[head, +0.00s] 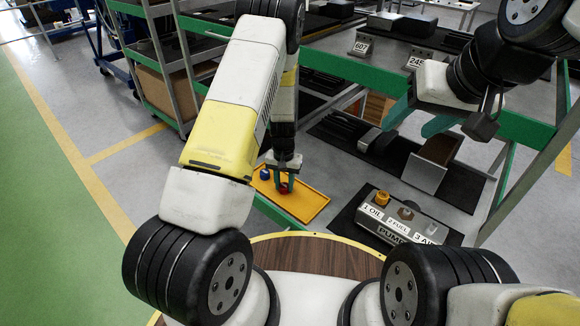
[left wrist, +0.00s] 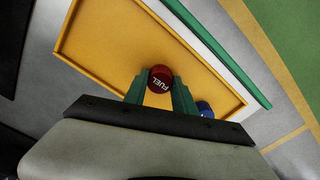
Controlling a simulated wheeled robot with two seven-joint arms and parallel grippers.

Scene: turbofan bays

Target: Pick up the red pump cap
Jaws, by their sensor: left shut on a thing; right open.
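The red pump cap (left wrist: 160,80), marked FUEL, sits between the two green fingers of my left gripper (left wrist: 160,95) in the left wrist view. The fingers are shut on it. In the head view the red cap (head: 283,189) shows below my left gripper (head: 287,178), over the yellow tray (head: 312,205). Whether it touches the tray floor, I cannot tell. A blue cap (head: 264,174) stands in the tray to the left; it is partly hidden behind a finger in the wrist view (left wrist: 205,108). My right gripper (head: 418,118) is open and empty at the upper right.
A pump block (head: 390,226) labelled 1 OIL, 2 FUEL, 3 AIR stands right of the tray; an orange cap (head: 382,198) is on its OIL place. A grey angled bracket (head: 427,173) lies behind it. Green shelf rails (head: 345,68) run across behind.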

